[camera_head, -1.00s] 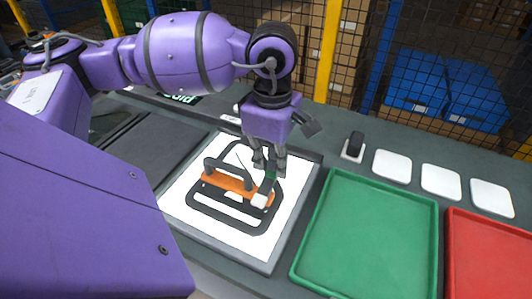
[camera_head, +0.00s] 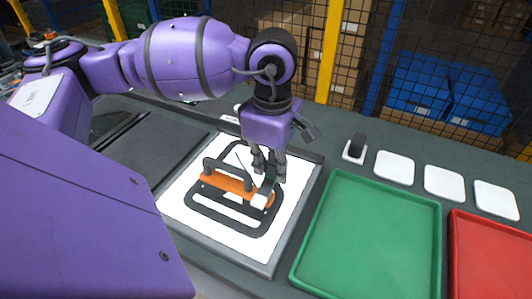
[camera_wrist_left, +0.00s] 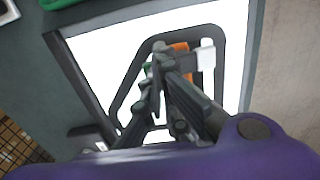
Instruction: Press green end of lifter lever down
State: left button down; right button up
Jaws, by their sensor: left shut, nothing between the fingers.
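A black frame part (camera_head: 220,213) with an orange bar (camera_head: 222,181) lies on the white lit panel (camera_head: 180,204). A dark lever with a white block (camera_head: 260,200) at its near end sits at the right of the orange bar; the block also shows in the wrist view (camera_wrist_left: 206,57). My left gripper (camera_head: 267,172) points down, shut and empty, right at the lever's far part. A small piece of green (camera_wrist_left: 147,68) shows beside the fingers in the wrist view. The fingers mostly hide the lever's green end; I cannot tell whether they touch it. My right gripper is not in view.
An empty green tray (camera_head: 368,240) stands right of the panel, with a red tray (camera_head: 490,258) beyond it. A black switch-like piece (camera_head: 355,147) and several white pads (camera_head: 394,167) line the back. A mesh fence stands behind.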

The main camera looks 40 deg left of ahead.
pick_arm(q)
jog(key=shift+f+b, duration=0.3)
jog(key=shift+f, duration=0.2)
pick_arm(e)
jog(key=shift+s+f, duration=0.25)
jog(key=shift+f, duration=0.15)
pick_arm(q)
jog(key=shift+r+p, duration=1.55)
jog(key=shift+r, duration=2)
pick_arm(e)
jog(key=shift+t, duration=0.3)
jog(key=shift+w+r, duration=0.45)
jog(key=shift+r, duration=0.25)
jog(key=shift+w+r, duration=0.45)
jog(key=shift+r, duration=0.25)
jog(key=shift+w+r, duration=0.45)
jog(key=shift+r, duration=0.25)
